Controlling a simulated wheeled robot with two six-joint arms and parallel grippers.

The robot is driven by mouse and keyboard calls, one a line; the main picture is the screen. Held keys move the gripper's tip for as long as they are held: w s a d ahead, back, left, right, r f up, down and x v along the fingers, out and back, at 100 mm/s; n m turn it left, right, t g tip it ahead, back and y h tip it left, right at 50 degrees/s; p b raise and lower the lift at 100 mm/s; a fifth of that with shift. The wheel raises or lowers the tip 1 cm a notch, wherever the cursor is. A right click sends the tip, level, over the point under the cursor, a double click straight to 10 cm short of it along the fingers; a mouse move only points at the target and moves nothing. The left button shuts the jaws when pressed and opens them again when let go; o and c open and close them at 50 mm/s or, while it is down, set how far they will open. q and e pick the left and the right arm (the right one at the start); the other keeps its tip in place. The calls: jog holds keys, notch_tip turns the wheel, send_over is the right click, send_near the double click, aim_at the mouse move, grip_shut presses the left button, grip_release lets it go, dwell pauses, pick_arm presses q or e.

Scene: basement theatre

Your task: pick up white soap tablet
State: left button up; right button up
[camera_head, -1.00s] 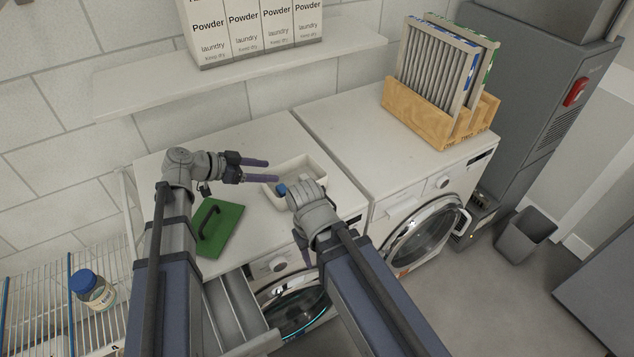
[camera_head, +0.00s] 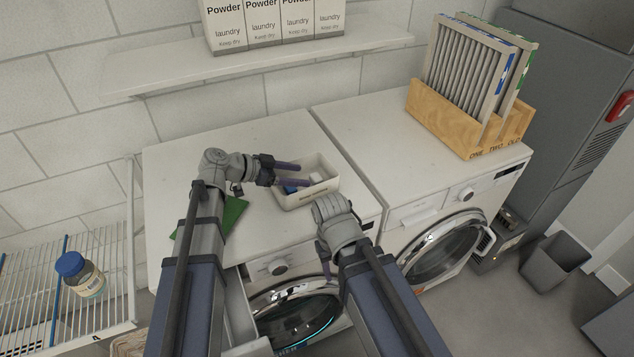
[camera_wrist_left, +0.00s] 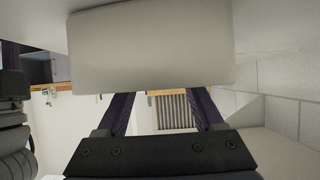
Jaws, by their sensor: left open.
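A small white block, which looks like the soap tablet (camera_head: 317,178), lies in a white tray (camera_head: 313,200) on the left washing machine. A blue thing (camera_head: 290,189) lies in the tray's left part. My left gripper (camera_head: 303,176) is open, its two dark fingers reaching over the tray's left side towards the white block, with nothing visible between them. In the left wrist view, upside down, a pale block, probably the tray's wall (camera_wrist_left: 150,45), fills the top beyond the open fingers. The tablet cannot be made out there. My right gripper (camera_head: 326,264) hangs in front of the machine; its jaws are unclear.
A green board (camera_head: 232,212) lies left of the tray, partly behind my left arm. A wooden crate with filters (camera_head: 450,115) stands on the right machine. A shelf with powder boxes (camera_head: 265,58) is above. A wire rack with a blue-capped jar (camera_head: 85,278) is at left.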

aim_at(313, 177)
pick_arm(q)
jog(key=shift+b+x, duration=1.35)
jog(key=shift+x, duration=1.5)
jog(key=shift+w+a, duration=0.1)
jog(key=shift+a, duration=0.05)
grip_shut()
notch_tip(313, 177, up, 10)
jog(key=p, duration=1)
